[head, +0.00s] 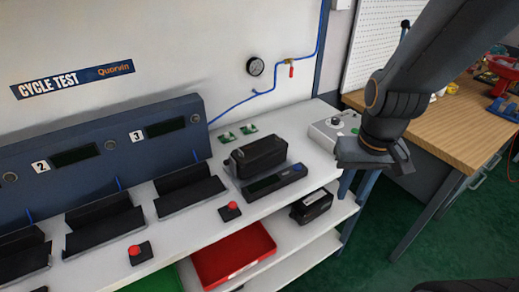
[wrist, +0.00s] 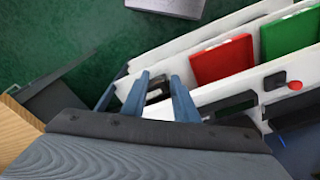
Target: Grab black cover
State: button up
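A black, box-like cover (head: 258,156) sits on a dark unit with a small display (head: 275,184) near the right end of the white bench. A second black, box-shaped thing (head: 311,207) lies on the shelf below; I cannot tell if it is the same kind of part. My gripper (head: 357,190) hangs at the bench's right end, to the right of both and touching neither. In the wrist view its two blue-grey fingers (wrist: 161,82) stand apart, with a black thing visible behind the gap. Nothing is held.
A grey box with a knob (head: 334,131) stands at the bench's right end, close to my arm. Green boards (head: 240,133) lie behind the cover. Red buttons (head: 230,210) line the front edge. A red bin (head: 232,255) is on the shelf below. A wooden table (head: 455,125) is at right.

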jog(key=w+a+r+n, duration=0.2)
jog(key=w+a, duration=0.2)
jog(key=w, duration=0.1)
notch_tip(320, 180, up, 5)
jog(key=n+g, duration=0.1)
jog(key=n, duration=0.4)
send_over(240, 151)
jog(key=shift+f+p, duration=1.75)
jog(key=shift+f, duration=1.85)
jog(key=shift+d, duration=0.1)
grip_shut()
